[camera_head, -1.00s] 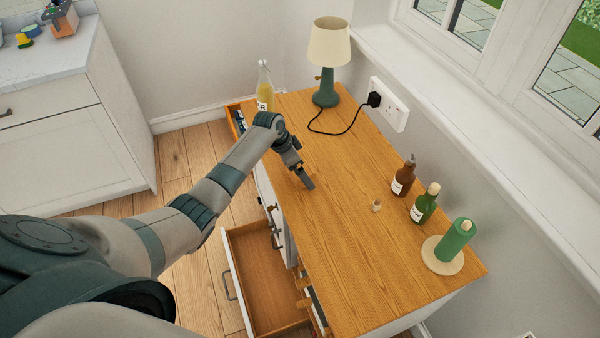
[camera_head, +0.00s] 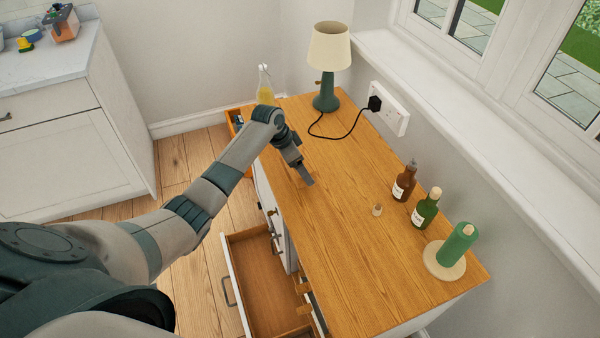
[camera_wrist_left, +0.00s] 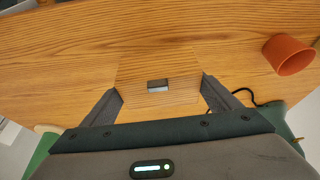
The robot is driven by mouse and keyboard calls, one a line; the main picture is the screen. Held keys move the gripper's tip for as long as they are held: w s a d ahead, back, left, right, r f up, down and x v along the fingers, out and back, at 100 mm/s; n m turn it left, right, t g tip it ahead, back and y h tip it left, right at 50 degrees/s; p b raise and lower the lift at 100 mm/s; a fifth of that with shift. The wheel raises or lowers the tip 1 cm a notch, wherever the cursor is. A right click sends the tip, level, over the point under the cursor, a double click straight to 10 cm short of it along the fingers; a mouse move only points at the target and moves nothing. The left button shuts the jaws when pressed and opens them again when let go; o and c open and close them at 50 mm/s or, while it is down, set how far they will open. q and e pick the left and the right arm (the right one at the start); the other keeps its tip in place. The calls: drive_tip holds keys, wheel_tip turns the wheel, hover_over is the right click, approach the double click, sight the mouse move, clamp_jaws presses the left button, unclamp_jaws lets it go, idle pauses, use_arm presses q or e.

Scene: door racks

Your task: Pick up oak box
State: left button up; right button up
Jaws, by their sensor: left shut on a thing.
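The oak box (camera_wrist_left: 158,82) shows in the left wrist view as a wood-grained block with a small dark-and-grey inset, between my two fingers. Its grain blends with the wooden top. My left gripper (camera_wrist_left: 160,92) is shut on it. In the head view my left gripper (camera_head: 306,181) points down at the left part of the cabinet top (camera_head: 340,240). The box cannot be made out there, and I cannot tell whether it touches the top. My right gripper is not in view.
A terracotta pot (camera_wrist_left: 289,54) is near the gripper. A lamp (camera_head: 328,65) with a cord, a clear bottle (camera_head: 265,85), brown (camera_head: 404,182) and green (camera_head: 425,208) bottles, and a green roll (camera_head: 457,245) stand around the top. A drawer (camera_head: 265,280) hangs open below.

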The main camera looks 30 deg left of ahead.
use_arm(q)
drive_tip(key=s+d+r+b, duration=0.1)
drive_tip(key=s+d+r, duration=0.6)
drive_tip(key=s+d, duration=0.1)
drive_tip(key=shift+d+r+b, duration=0.3)
drive_tip(key=shift+r+b, duration=0.05)
idle(0.4)
